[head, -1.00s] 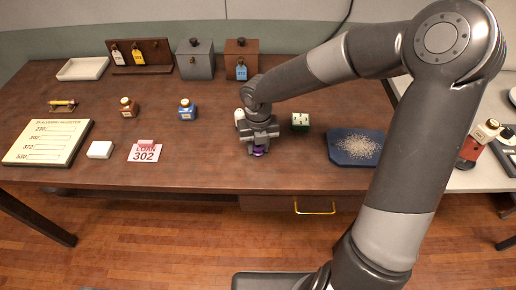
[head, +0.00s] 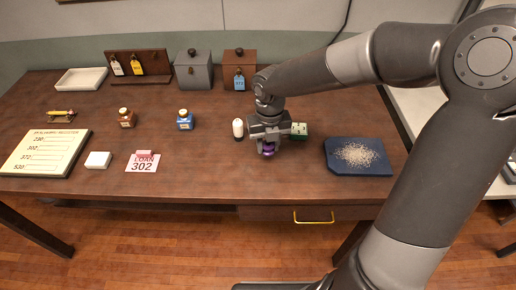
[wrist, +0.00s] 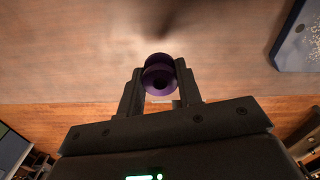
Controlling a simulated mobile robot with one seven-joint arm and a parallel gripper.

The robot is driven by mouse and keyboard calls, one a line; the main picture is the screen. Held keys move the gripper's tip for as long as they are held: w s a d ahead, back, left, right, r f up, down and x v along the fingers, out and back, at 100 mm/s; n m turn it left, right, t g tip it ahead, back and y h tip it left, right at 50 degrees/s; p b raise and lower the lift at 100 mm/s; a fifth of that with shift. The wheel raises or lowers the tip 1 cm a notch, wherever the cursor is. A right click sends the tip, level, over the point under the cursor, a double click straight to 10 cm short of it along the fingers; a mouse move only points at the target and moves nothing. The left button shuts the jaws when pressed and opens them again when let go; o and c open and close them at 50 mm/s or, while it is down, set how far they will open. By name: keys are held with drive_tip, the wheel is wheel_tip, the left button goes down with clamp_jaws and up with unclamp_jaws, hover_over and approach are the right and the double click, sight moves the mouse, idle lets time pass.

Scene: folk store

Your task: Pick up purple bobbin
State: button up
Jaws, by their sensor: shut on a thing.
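The purple bobbin (wrist: 158,73) is between the two fingers of my gripper (wrist: 160,88) in the wrist view, with its round end and dark centre hole showing. In the head view the bobbin (head: 268,151) shows as a small purple patch under my gripper (head: 267,147). My gripper is shut on it and points down over the front middle of the brown table (head: 210,155). The fingers partly hide the bobbin in the head view. I cannot tell how high it is above the table.
A blue tray (head: 375,185) of pale grains lies further right.

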drive_tip(key=s+d+r, duration=0.1)
drive_tip(key=d+r, duration=0.4)
drive_tip(key=d, duration=0.3)
drive_tip(key=shift+s, duration=0.4)
